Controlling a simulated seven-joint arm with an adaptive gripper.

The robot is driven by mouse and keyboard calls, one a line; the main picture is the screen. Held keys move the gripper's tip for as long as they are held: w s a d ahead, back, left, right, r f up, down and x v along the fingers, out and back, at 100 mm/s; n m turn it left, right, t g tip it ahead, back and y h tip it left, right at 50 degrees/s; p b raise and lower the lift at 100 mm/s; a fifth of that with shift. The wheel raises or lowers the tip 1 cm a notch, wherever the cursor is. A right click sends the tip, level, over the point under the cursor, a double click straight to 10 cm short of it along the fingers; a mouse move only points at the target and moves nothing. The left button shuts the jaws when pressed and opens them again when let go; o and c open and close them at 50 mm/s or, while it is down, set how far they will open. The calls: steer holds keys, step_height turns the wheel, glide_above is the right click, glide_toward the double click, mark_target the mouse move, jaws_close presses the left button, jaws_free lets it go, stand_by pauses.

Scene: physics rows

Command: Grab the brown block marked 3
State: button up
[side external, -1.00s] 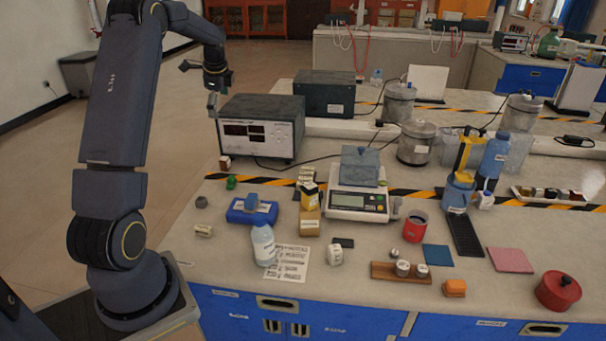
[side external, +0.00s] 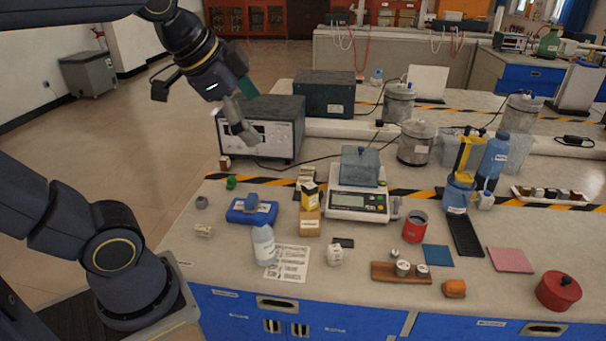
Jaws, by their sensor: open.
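My gripper (side external: 242,122) is open and empty, in the air in front of the grey instrument box at the back left, well above the table. A small brown block with a pale face (side external: 224,163) stands at the table's left edge beside that box, below my gripper. A tan-brown block (side external: 309,222) stands mid-table, with a yellow and black box on it. An orange-brown block (side external: 454,288) lies near the front right. No number is legible on any of them, so I cannot tell which is marked 3.
The grey instrument box (side external: 262,130) stands close behind my gripper. A white bottle (side external: 264,243), a blue tray (side external: 251,211) and a scale (side external: 358,204) stand mid-table. A wooden holder (side external: 385,272) and a red pot (side external: 558,291) are near the front. The front left of the tabletop has free room.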

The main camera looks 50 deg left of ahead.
steer(key=s+d+f+n+g, duration=0.1)
steer(key=s+d+f+n, duration=0.1)
steer(key=s+f+n, duration=0.3)
step_height(320, 180, down, 2)
steer(key=shift+s+f+h, duration=0.2)
steer(key=shift+s+h, duration=0.05)
steer(key=shift+h, duration=0.15)
steer(key=shift+d+r+n, duration=0.1)
steer(key=shift+n, duration=0.8)
steer(key=shift+c, duration=0.2)
steer(key=shift+w, duration=0.1)
steer(key=c, duration=0.7)
